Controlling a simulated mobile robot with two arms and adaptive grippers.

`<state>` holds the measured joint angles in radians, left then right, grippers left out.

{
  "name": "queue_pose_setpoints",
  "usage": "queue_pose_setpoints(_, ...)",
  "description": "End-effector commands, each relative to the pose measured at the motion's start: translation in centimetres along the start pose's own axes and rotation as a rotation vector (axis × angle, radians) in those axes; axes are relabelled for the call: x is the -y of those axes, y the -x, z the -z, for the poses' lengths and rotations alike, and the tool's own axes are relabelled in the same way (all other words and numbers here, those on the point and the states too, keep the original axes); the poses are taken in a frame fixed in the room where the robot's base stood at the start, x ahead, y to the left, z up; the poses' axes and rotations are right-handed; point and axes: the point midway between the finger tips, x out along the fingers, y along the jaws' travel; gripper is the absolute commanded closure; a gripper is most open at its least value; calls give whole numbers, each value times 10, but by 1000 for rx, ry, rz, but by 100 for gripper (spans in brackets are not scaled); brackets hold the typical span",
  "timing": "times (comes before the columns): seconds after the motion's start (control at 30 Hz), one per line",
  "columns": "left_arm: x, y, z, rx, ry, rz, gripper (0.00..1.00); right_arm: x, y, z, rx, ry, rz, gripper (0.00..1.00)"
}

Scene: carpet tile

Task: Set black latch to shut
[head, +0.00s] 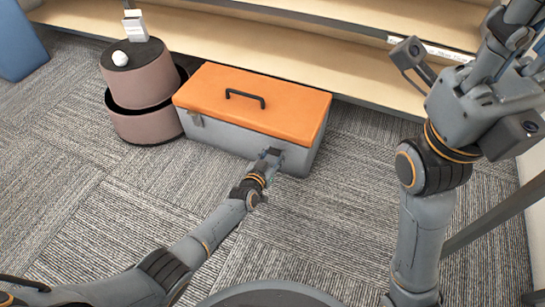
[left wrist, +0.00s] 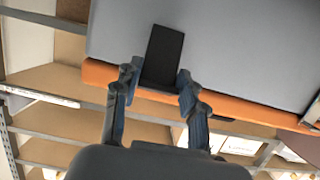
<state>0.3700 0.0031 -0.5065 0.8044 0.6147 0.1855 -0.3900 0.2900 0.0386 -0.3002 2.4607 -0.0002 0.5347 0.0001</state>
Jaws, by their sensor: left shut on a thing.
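A toolbox with a grey body and an orange lid (head: 255,97) stands on the carpet, its lid down. The black latch (left wrist: 164,52) shows in the left wrist view, against the grey body beside the orange lid edge. My left gripper (head: 270,156) is at the right part of the box front and covers the latch in the head view. In the left wrist view its fingers (left wrist: 158,80) are shut on the latch, one on each side. I cannot tell whether the latch lies flat. My right gripper (head: 505,40) is raised at the upper right, partly cut off, away from the box.
A second latch (head: 196,119) is on the left of the box front. A pinkish round stand (head: 140,80) with small white items stands left of the box. A wooden shelf (head: 290,55) runs behind. The carpet in front is mostly clear.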

Motion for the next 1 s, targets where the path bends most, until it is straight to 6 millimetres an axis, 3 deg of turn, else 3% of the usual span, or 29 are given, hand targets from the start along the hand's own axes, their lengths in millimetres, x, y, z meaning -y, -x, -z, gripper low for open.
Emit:
queue_pose_setpoints(0.03,0,-4,17,-32,1,2,100,0,-1,0,0,0,0,66)
queue_pose_setpoints(0.63,-1,-5,18,-32,1,1,100,0,-1,0,0,-1,0,66)
queue_pose_setpoints(0.67,-1,-5,18,-32,1,1,55,0,-1,0,0,-1,0,66)
queue_pose_setpoints(0.73,-1,-5,18,-32,1,1,41,0,0,-1,2,-1,0,66)
queue_pose_setpoints(0.77,-1,-5,17,-30,1,1,36,0,0,-1,2,-1,0,66)
queue_pose_setpoints(1.0,0,-4,12,-20,0,1,36,0,0,0,2,0,-1,66)
